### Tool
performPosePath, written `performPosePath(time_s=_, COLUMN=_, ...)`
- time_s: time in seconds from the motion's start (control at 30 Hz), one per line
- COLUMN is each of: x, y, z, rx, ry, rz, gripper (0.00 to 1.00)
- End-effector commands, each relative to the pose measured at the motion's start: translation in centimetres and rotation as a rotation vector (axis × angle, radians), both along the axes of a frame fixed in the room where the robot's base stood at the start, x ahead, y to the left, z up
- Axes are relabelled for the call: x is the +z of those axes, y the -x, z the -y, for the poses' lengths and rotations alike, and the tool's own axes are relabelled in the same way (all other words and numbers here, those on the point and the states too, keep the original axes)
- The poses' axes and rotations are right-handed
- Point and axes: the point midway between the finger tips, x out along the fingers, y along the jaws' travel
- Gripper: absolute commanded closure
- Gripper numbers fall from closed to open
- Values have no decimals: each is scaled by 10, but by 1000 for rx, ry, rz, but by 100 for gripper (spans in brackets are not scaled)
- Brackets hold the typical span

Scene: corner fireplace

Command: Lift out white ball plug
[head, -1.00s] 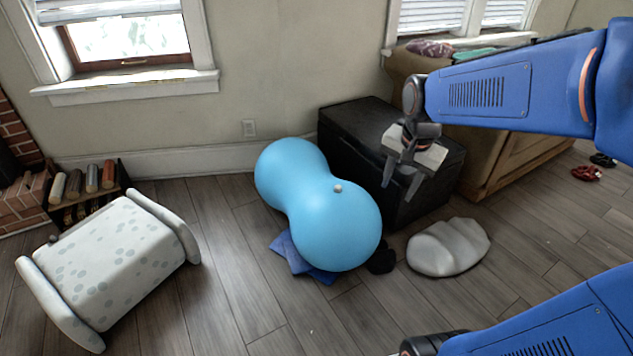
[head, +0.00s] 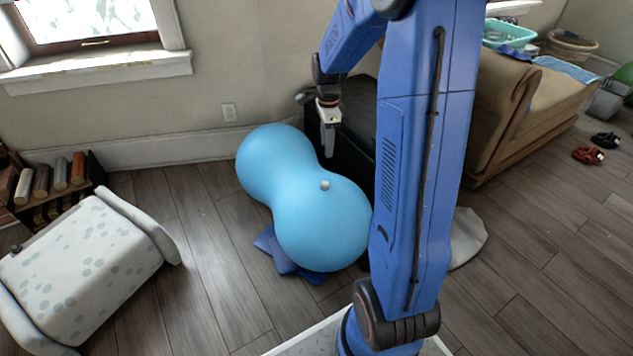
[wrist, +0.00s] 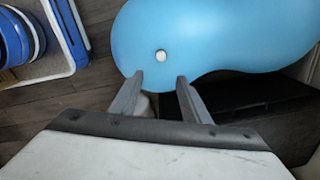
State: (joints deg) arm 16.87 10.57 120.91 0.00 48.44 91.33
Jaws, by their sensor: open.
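The white ball plug (head: 325,185) sits on the upper side of the blue peanut-shaped exercise ball (head: 322,228), near its waist. In the wrist view the plug (wrist: 161,57) shows as a small pale round knob on the blue ball (wrist: 215,35). My gripper (head: 329,145) is above and behind the plug in the head view, fingers pointing down. In the wrist view my gripper (wrist: 158,80) has its two fingers apart with nothing between them. The plug appears just beyond the fingertips, apart from them.
A black chest (head: 355,110) stands behind the ball, partly hidden by my arm. A blue cloth (head: 285,255) lies under the ball. A spotted white padded piece (head: 85,265) is at the left. A grey cushion (head: 467,238) is right of my arm. Floor between is clear.

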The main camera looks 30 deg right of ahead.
Motion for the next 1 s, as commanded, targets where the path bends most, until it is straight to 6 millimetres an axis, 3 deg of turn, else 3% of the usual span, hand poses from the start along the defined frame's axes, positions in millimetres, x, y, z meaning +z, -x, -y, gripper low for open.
performPosePath(time_s=0.6, x=-100, y=1, z=0, rx=-2, ry=-2, rz=-5, gripper=57)
performPosePath(time_s=1.0, x=-130, y=-1, z=-1, rx=-1, ry=-1, rz=-4, gripper=57)
